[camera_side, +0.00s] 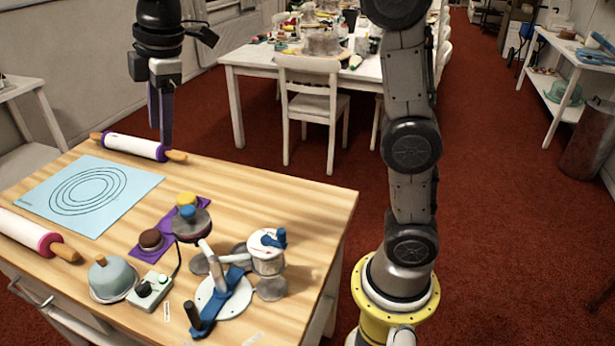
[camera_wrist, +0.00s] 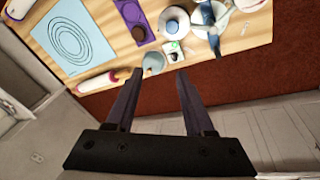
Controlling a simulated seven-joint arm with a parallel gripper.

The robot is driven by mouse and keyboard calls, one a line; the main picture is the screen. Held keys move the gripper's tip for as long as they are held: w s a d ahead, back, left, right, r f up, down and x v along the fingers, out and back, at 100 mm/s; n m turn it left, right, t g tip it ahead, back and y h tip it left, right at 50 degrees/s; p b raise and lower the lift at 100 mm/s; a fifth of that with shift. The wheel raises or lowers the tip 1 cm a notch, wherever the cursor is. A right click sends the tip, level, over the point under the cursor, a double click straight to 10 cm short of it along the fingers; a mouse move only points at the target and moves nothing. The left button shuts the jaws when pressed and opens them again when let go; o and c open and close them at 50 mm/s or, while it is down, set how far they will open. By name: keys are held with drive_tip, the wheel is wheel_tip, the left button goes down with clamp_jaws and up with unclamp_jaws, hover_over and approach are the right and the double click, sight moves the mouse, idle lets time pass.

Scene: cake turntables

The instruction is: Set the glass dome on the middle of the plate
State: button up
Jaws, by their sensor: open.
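A pale blue-green dome (camera_side: 112,277) with a small tan knob stands at the table's front left, on or within a silvery round rim. It shows as a small round shape near the fingertips in the wrist view (camera_wrist: 153,62). A pale round plate (camera_side: 238,299) lies at the table's front right, with a blue arm and handle across it. I cannot tell for sure whether this is the task's plate. My gripper (camera_side: 163,140) points down near the table's far left side, apart from the dome. Its two purple fingers (camera_wrist: 157,74) are wide apart with nothing held.
A control box (camera_side: 150,291) with a black knob stands beside the dome. A metal disc with a blue knob (camera_side: 190,222) and a white drum (camera_side: 266,252) stand nearby. Rolling pins (camera_side: 135,147) flank the blue mat (camera_side: 60,217). The table's right back is clear.

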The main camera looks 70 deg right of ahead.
drive_tip(key=s+d+f+m+t, duration=0.1)
drive_tip(key=s+d+f+m, duration=0.1)
drive_tip(key=s, duration=0.6)
drive_tip(key=s+d+f+m+t, duration=0.1)
drive_tip(key=s+f+m, duration=0.3)
drive_tip(key=s, duration=0.5)
drive_tip(key=s+d+f+m, duration=0.3)
drive_tip(key=s+m, duration=0.3)
drive_tip(key=s, duration=0.2)
drive_tip(key=shift+s+d+f+t, duration=0.15)
drive_tip(key=shift+s+f+t, duration=0.1)
drive_tip(key=shift+t, duration=0.15)
